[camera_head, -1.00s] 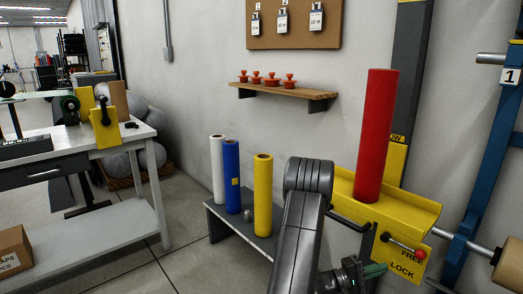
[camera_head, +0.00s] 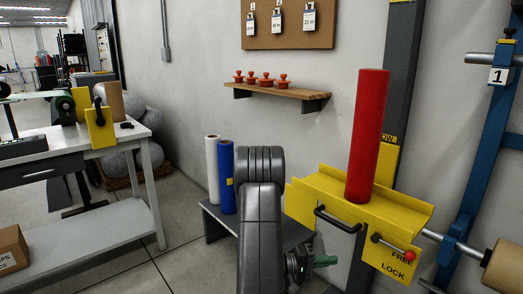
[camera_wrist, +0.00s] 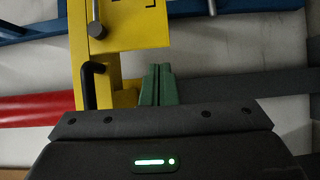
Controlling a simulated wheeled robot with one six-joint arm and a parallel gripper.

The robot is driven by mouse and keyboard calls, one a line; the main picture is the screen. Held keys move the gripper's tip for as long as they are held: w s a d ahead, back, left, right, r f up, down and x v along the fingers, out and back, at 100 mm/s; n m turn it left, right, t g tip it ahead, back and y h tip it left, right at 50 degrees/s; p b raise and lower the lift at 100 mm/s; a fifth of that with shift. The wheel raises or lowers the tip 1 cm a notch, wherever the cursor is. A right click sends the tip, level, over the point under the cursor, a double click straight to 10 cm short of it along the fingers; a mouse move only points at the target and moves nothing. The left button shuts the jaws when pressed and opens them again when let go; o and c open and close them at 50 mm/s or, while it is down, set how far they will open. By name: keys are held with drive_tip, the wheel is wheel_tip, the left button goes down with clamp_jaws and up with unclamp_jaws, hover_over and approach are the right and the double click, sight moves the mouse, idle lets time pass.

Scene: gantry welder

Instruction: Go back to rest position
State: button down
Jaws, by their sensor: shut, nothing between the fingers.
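My gripper (camera_head: 322,261) has green fingers and sits low at the picture's right of my arm, in front of the yellow carriage (camera_head: 300,200). In the wrist view the green fingers (camera_wrist: 157,84) are together, with nothing between them. They point toward the yellow carriage (camera_wrist: 135,30) and its black handle (camera_wrist: 90,85), apart from the handle as far as I can tell. A red roll (camera_head: 367,135) stands on the carriage, slightly tilted in the picture. The carriage's red-knobbed lever (camera_head: 409,256) lies by the FREE and LOCK marks.
A low bench (camera_head: 217,225) holds a white roll (camera_head: 212,170) and a blue roll (camera_head: 227,178). A shelf (camera_head: 275,91) with red stamp-like pieces is on the wall. A blue rack (camera_head: 475,165) stands at right, a white table (camera_head: 70,140) at left. Open floor lies between table and bench.

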drive_tip(key=shift+s+a+p, duration=0.15)
drive_tip(key=shift+a+p, duration=0.05)
drive_tip(key=shift+a, duration=0.75)
drive_tip(key=shift+s+a+p, duration=0.1)
drive_tip(key=shift+a+p, duration=0.1)
drive_tip(key=shift+a, duration=0.75)
